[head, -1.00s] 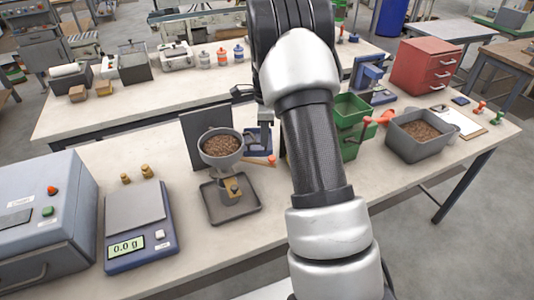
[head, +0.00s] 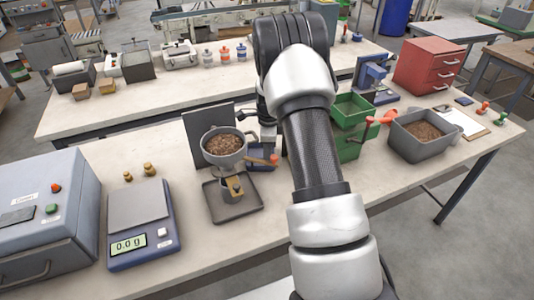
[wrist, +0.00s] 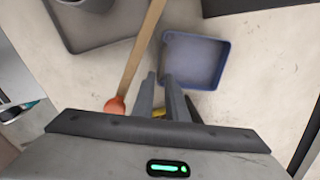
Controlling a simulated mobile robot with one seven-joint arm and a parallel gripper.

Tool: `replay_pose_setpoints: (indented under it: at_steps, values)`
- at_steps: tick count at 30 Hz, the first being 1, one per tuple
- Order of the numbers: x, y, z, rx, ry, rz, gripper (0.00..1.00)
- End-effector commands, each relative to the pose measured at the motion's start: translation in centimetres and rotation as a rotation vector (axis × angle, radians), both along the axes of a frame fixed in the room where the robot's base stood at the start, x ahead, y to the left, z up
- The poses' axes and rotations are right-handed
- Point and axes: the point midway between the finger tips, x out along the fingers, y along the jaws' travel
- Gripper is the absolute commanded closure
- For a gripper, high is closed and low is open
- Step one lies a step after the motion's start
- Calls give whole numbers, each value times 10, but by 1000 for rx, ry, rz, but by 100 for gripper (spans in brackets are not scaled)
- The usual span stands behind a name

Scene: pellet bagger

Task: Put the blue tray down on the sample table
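The blue tray (wrist: 195,60) is a shallow square dish, seen in the wrist view just beyond my fingertips. My gripper (wrist: 160,76) appears shut on its left wall near the close corner, with one finger on each side. The tray looks empty and about level. In the head view the tray (head: 262,157) shows partly, behind the hopper stand and lever, with my gripper (head: 267,138) just above it. The pale sample table (head: 150,165) is beneath. I cannot tell whether the tray touches the table.
A hopper of brown pellets (head: 222,146) stands on a grey base tray (head: 233,208), left of the blue tray. Its wooden lever with an orange knob (wrist: 115,106) passes close to my fingers. A scale (head: 140,225) is left; green bins (head: 352,115) are right.

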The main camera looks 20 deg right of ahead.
Motion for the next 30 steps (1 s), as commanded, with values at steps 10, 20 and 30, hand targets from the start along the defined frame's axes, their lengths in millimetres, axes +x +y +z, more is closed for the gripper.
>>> replay_pose_setpoints:
  at_steps: [10,20,30]
  values:
    - [0,0,1,0,0,0,74]
    - [-2,0,46,-2,-5,1,74]
    - [-8,0,109,-1,-3,1,74]
